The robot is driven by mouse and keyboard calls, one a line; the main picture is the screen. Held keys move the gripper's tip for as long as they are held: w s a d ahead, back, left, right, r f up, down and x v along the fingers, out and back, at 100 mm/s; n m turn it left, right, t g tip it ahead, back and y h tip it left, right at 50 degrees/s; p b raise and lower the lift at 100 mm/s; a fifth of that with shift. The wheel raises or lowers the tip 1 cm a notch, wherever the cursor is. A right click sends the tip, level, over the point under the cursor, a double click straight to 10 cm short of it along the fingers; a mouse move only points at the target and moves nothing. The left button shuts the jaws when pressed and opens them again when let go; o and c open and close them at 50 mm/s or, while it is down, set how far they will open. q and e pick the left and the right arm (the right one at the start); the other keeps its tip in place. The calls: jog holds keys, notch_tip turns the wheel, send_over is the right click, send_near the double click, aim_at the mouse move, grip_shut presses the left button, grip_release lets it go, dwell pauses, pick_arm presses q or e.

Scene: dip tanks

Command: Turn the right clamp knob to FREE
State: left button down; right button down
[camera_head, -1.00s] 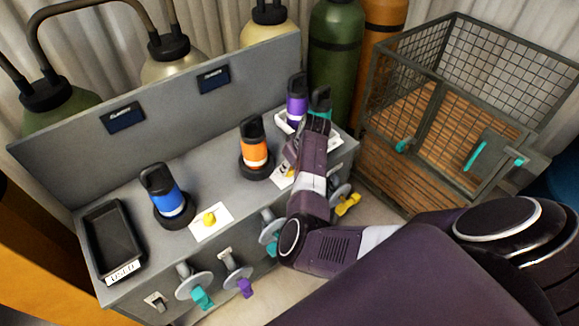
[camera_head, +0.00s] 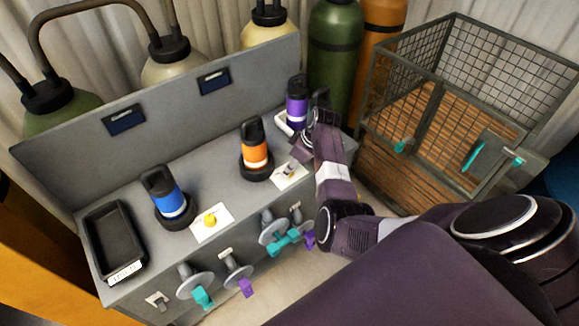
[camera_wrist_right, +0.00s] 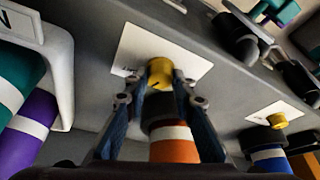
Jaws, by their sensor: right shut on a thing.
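The right clamp knob (camera_wrist_right: 159,73) is a yellow round knob with a dark mark. It sits on a white card (camera_wrist_right: 128,47), whose small lettering I cannot read. My right gripper (camera_wrist_right: 160,83) is shut on the knob, one finger on each side. In the head view, the right gripper (camera_head: 294,162) reaches down to the white card (camera_head: 282,183) beside the orange bottle, and hides the knob. A second yellow knob (camera_head: 210,219) on its own card lies between the blue and orange bottles. The left gripper is not in view.
Blue (camera_head: 167,194), orange (camera_head: 255,151) and purple (camera_head: 297,103) capped bottles stand on the grey bench. A black tray (camera_head: 113,240) is at left. Teal and purple valve handles (camera_head: 203,297) stick out in front. A mesh crate (camera_head: 440,95) stands at right.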

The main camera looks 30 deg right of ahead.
jog(key=shift+d+f+n+y+b, duration=0.2)
jog(key=shift+n+y+b, duration=0.15)
jog(key=shift+n, duration=0.65)
jog(key=shift+w+n+g+b, duration=0.1)
jog(key=shift+n+g+b, duration=0.3)
jog(key=shift+n+b, duration=0.45)
jog(key=n+g+b, duration=0.1)
jog(key=n+b, duration=0.3)
jog(key=b, duration=0.1)
jog(key=n+g+y+b, duration=0.1)
jog(key=n+b, duration=0.3)
jog(key=b, duration=0.2)
jog(key=shift+w+f+g+y, duration=0.1)
jog(key=shift+w+g+y, duration=0.15)
jog(key=shift+g, duration=0.15)
jog(key=shift+r+n+g+b, duration=0.3)
jog(key=shift+n+b, duration=0.45)
jog(key=shift+b, duration=0.35)
jog(key=c, duration=1.6)
grip_release()
